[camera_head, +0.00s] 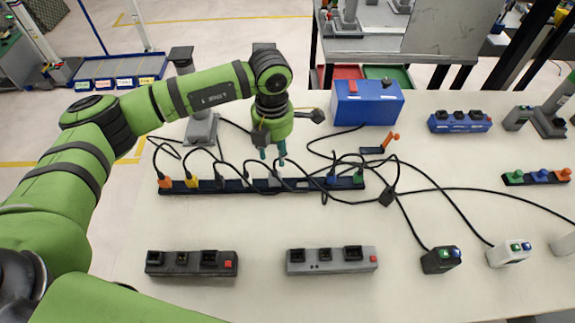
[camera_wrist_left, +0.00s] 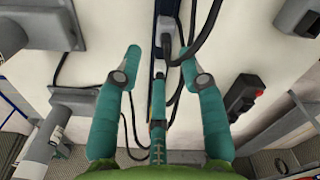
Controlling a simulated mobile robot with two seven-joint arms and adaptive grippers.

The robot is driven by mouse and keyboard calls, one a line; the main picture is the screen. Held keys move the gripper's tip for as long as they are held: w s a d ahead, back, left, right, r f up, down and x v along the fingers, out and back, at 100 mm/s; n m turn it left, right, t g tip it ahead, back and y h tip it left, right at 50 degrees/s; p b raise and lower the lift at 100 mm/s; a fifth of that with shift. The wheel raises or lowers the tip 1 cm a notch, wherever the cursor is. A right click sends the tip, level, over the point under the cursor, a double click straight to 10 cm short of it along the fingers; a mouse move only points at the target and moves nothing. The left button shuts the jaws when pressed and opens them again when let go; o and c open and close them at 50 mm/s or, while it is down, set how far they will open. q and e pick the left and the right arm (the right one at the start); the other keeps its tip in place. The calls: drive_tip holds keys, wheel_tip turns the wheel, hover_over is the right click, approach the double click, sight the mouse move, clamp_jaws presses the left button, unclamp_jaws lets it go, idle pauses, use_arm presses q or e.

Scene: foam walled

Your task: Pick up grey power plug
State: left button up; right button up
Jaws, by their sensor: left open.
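In the head view a long dark blue strip (camera_head: 246,187) lies across the white table with several coloured plugs standing in it. The grey power plug (camera_head: 274,178) stands near the middle of the strip, with a black cable from its top. My left gripper (camera_head: 272,154) points down just above and behind this plug, its teal fingers apart and empty. In the left wrist view the fingers of the gripper (camera_wrist_left: 160,62) are spread to either side of the strip. A grey plug (camera_wrist_left: 165,42) shows there beyond the fingertips, partly covered by its cable. My right gripper is out of view.
Orange (camera_head: 165,182), yellow (camera_head: 192,181), blue (camera_head: 331,178) and green (camera_head: 358,178) plugs share the strip. Looping black cables crowd around it. A blue box (camera_head: 368,103) stands behind right. Dark (camera_head: 191,263) and grey (camera_head: 331,260) socket blocks lie in front, with clear table between.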

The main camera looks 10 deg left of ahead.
sight(274, 170)
use_arm(q)
drive_tip(key=f+p, duration=0.1)
drive_tip(key=s+f+p, duration=0.1)
drive_tip(key=f, duration=0.1)
drive_tip(key=shift+s+a, duration=0.15)
drive_tip(key=shift+s, duration=0.05)
wheel_tip(274, 170, down, 2)
drive_tip(key=shift+w+f+p, duration=0.15)
drive_tip(key=shift+p, duration=0.2)
drive_tip(key=shift+f, duration=0.3)
drive_tip(key=shift+w, duration=0.1)
clamp_jaws()
drive_tip(key=shift+r, duration=0.1)
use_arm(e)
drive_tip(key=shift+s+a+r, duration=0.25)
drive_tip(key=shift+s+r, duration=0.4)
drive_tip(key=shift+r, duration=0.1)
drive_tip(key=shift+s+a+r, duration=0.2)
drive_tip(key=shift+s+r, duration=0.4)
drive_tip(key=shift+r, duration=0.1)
